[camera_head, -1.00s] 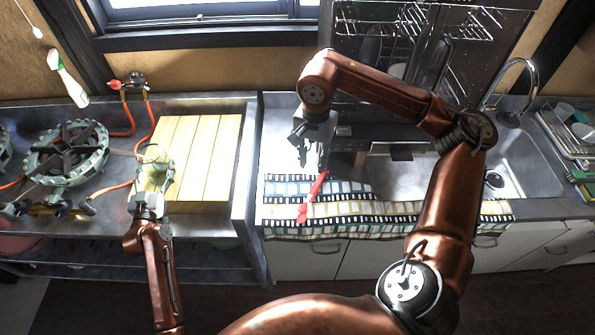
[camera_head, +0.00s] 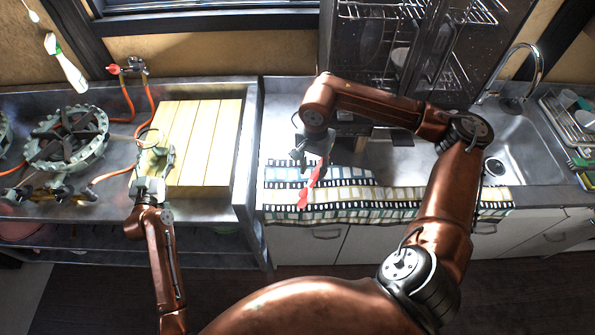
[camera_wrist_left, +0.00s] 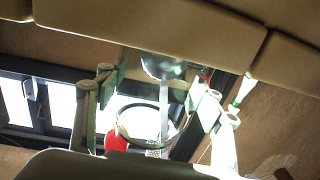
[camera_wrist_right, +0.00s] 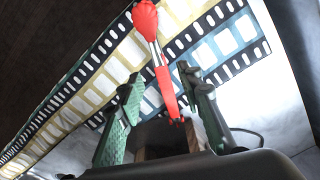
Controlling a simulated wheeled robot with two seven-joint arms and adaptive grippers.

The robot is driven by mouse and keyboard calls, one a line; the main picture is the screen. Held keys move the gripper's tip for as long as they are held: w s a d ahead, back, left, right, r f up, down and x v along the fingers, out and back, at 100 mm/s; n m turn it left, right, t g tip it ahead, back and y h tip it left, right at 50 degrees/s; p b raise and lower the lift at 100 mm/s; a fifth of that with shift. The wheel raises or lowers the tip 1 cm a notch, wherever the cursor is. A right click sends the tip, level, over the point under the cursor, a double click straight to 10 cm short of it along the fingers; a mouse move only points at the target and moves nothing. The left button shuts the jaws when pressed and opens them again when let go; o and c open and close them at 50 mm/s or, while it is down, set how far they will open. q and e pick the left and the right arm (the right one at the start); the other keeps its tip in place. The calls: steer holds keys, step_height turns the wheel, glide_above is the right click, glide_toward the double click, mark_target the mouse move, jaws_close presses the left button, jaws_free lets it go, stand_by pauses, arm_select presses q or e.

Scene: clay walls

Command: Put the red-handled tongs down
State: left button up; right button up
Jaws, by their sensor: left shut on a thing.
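The red-handled tongs (camera_head: 312,186) lie on a film-strip-patterned cloth at the front of the counter. In the right wrist view the tongs (camera_wrist_right: 165,80) have red ends and a metal middle. My right gripper (camera_wrist_right: 160,92) is open, one finger on each side of the tongs, with gaps between. In the head view my right gripper (camera_head: 315,150) is just behind the tongs, its fingers mostly hidden. My left gripper (camera_head: 153,168) is shut on a thin-rimmed round thing (camera_wrist_left: 164,112), possibly a strainer, above the left counter near the wooden board.
The patterned cloth (camera_head: 400,212) hangs over the counter's front edge. A slatted wooden board (camera_head: 207,140) and a gas burner (camera_head: 70,140) with orange hoses are on the left. A sink (camera_head: 530,150) and dish rack (camera_head: 575,120) are at right. An open dishwasher-like rack (camera_head: 425,45) stands behind.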

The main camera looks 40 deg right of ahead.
mark_target(311, 179)
steer(key=shift+s+a+f, duration=0.1)
steer(key=shift+f, duration=1.25)
steer(key=shift+a+f, duration=0.1)
steer(key=shift+f, duration=1.25)
steer(key=shift+c, duration=0.3)
jaws_close()
